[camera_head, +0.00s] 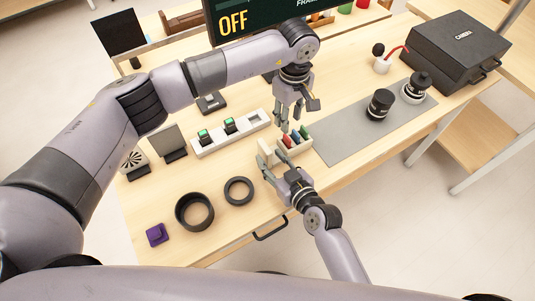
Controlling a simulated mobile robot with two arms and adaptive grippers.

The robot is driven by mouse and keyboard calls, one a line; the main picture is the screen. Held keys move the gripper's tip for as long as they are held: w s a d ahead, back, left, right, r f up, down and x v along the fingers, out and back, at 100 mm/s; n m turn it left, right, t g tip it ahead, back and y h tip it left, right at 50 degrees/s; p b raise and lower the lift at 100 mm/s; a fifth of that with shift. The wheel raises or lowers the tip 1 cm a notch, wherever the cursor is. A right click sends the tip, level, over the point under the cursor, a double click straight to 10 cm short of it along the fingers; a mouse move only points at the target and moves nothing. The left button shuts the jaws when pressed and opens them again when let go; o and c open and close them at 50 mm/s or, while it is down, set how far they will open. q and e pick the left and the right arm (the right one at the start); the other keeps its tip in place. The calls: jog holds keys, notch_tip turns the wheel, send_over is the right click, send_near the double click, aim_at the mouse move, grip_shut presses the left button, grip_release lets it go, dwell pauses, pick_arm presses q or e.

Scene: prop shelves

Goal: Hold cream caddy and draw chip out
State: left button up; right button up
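The cream caddy (299,151) stands on the wooden table, at the left edge of the grey mat. Upright chips show in it: a red chip (287,141), a blue chip (296,136) and a green chip (305,131). My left gripper (291,122) points down just above the chips. Its fingers look apart, with nothing seen between them. My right gripper (275,167) is at the near left side of the caddy, with its fingers close to or touching it. The fingers hide part of the caddy, so a grip on it cannot be made out.
A white switch strip (211,144) with green-lit switches lies left of the caddy. Two black rings (238,190) and a purple block (156,235) lie at front left. A black case (450,50) stands at back right.

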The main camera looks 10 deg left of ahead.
jog(key=shift+x, duration=1.45)
grip_shut()
jog(key=shift+c, duration=1.2)
grip_release()
jog(key=shift+c, duration=0.5)
grip_shut()
